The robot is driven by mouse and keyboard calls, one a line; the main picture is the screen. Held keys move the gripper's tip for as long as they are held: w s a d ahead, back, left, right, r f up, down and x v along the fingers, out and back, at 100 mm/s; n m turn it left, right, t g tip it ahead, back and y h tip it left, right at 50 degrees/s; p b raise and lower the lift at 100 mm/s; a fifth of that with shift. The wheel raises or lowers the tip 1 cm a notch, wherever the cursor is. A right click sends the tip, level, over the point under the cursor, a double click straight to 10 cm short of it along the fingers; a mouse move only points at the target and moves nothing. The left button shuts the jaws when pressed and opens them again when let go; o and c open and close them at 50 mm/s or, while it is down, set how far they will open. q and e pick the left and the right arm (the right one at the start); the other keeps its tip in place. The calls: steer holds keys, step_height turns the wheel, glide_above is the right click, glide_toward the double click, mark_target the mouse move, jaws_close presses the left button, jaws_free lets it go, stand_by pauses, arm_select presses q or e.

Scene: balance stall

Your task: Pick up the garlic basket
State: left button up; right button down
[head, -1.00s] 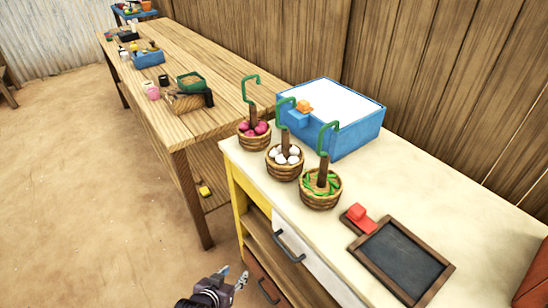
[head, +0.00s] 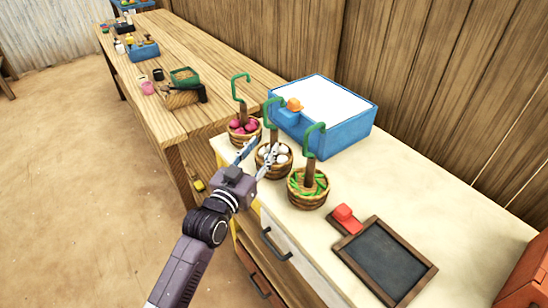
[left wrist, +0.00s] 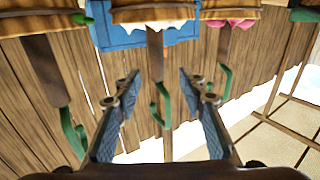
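The garlic basket (head: 281,172) is the middle of three small woven baskets on the pale counter, with white bulbs, a brown post and a green hook on top. My left gripper (head: 256,156) is open, its fingertips at the near left side of this basket, with nothing held. In the left wrist view the scene is upside down: the garlic basket (left wrist: 155,14) is at the top, and its post and hook hang between the open fingers (left wrist: 158,82). I cannot tell whether the fingers touch it. My right gripper is not in view.
A basket of pink bulbs (head: 243,133) stands close on the far left, and one of green pods (head: 308,197) close on the near right. A blue box (head: 348,133) stands behind. A framed slate (head: 386,262) and red block (head: 344,216) lie nearer. A wooden table (head: 190,62) stands beyond.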

mark_target(272, 138)
arm_select(q)
steer(key=shift+d+p+x, duration=0.1)
steer(key=shift+p+x, duration=0.2)
steer(key=shift+x, duration=1.45)
steer(key=shift+d+p+x, duration=0.15)
steer(key=shift+p+x, duration=0.15)
steer(key=shift+x, duration=1.4)
steer(key=shift+s+f, duration=0.1)
steer(key=shift+s, duration=0.05)
steer(key=shift+c, duration=0.2)
jaws_close()
